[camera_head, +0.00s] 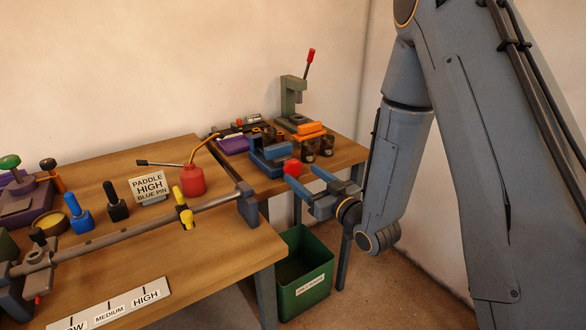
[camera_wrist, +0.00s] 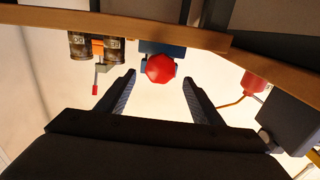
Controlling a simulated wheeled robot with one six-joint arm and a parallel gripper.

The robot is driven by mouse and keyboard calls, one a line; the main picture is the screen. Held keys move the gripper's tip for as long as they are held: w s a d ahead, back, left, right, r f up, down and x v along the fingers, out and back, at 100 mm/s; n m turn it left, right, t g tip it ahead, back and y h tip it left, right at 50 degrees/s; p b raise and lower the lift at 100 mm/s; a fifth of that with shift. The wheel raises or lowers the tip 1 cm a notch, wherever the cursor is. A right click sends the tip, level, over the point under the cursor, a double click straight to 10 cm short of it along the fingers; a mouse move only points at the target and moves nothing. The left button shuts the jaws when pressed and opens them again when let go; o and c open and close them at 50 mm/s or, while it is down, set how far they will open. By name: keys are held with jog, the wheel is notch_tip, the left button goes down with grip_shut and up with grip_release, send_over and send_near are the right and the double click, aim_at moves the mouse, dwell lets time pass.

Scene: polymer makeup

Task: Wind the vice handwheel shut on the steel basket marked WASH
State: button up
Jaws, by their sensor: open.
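The blue vice (camera_head: 266,158) stands on the far bench near its front edge. Its red handwheel (camera_head: 293,168) faces my gripper and also shows in the wrist view (camera_wrist: 160,68). My gripper (camera_head: 304,175) is open and empty, with its two blue fingers pointing at the handwheel. In the wrist view the handwheel appears centred between the fingertips (camera_wrist: 160,78), with a visible gap on each side; I cannot tell how deep it sits between them. I cannot make out a steel basket marked WASH or what is between the vice jaws.
Dark labelled cans (camera_head: 327,146) stand right of the vice, before a green press (camera_head: 292,98) with a red-tipped lever. A red oil can (camera_head: 193,179) and a PADDLE HIGH sign (camera_head: 149,188) are on the near bench. A green bin (camera_head: 304,272) stands on the floor below.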

aim_at(295, 169)
jog(key=p+x, duration=0.1)
jog(key=x, duration=0.5)
jog(key=shift+w+a, duration=0.1)
jog(key=c, duration=1)
